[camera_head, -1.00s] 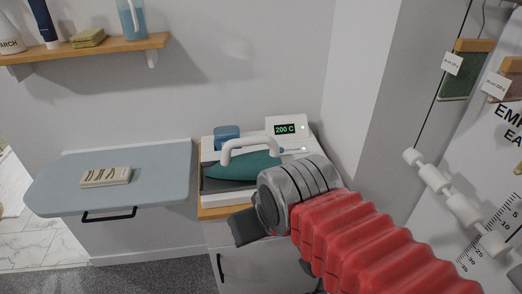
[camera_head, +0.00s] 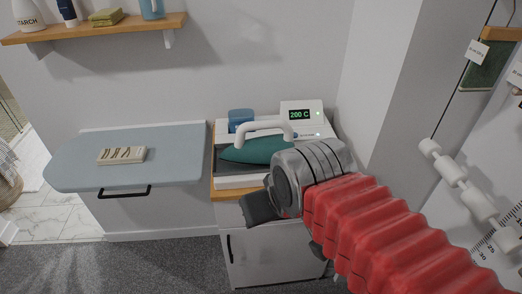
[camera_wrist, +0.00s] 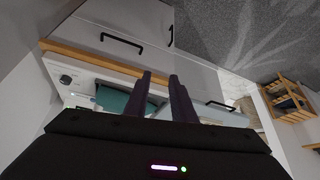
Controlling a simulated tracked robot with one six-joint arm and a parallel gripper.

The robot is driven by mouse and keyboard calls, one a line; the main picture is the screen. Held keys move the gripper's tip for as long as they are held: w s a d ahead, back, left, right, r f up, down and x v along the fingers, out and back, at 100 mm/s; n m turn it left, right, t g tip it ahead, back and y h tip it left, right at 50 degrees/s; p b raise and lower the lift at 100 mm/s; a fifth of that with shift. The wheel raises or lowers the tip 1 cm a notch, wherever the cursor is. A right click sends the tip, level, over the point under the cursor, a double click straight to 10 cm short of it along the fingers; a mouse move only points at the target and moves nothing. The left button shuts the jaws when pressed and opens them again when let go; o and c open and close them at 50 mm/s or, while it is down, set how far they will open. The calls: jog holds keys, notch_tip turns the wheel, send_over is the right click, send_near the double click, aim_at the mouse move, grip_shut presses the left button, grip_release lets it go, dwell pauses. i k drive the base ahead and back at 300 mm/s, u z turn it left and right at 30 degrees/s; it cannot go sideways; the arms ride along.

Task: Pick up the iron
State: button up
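The iron has a teal body (camera_head: 255,150) and a white arched handle (camera_head: 262,124). It rests in a white station (camera_head: 240,181) whose display (camera_head: 300,114) reads 200 C. In the wrist view the teal body (camera_wrist: 112,98) shows just left of the fingers, partly cut off by my gripper housing. My gripper (camera_wrist: 162,82) has two dark purple fingers standing apart with nothing between them. In the head view my dark gripper (camera_head: 260,208) is in front of the station, partly hidden behind my wrist, which also covers the iron's right end.
A blue-grey ironing board (camera_head: 180,160) with a small pale slatted item (camera_head: 122,155) is at left. A wooden shelf (camera_head: 110,29) hangs above. A blue block (camera_head: 240,117) stands behind the iron. A wall corner and a white-knobbed rack (camera_head: 452,172) are at right.

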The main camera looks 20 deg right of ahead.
aim_at(259, 151)
jog(key=u, duration=1.7)
jog(key=i, duration=0.8)
jog(key=z, duration=1.65)
